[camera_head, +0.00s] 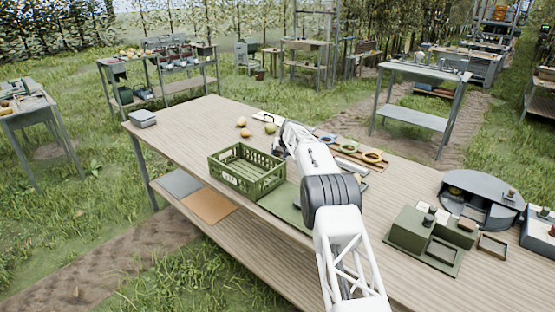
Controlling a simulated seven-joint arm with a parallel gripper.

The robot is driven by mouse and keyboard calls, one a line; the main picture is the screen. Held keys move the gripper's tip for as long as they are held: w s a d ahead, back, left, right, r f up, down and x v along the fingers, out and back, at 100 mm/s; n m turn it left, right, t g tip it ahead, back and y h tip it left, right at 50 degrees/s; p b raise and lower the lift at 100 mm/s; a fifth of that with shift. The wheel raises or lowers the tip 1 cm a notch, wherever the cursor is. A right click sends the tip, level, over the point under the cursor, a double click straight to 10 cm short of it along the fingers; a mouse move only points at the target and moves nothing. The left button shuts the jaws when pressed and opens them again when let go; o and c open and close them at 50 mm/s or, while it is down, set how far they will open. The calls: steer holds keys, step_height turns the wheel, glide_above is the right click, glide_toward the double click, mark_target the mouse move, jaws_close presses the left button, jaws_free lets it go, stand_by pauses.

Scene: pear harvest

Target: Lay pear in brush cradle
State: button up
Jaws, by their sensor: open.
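Small yellow-tan pears lie on the long wooden table (178,126): one pear (241,121), another pear (245,133) just in front of it, and a greener pear (270,128) farther right. My gripper (279,132) is at the far end of my white arm, low over the table, close beside the greener pear. It is open; its fingers are small and partly hidden by the wrist. I cannot tell whether it touches the pear. The brush cradle cannot be told for certain; a green block-like fixture (413,229) stands on the right of the table.
A green slatted crate (262,184) stands left of my arm. A grey rounded housing (478,190) is at right, a grey box (143,118) at the far left corner. Bare table lies between crate and grey box.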

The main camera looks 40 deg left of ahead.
stand_by(0.4)
steer(key=c, duration=0.7)
steer(key=shift+o, duration=0.2)
steer(key=shift+r, duration=5)
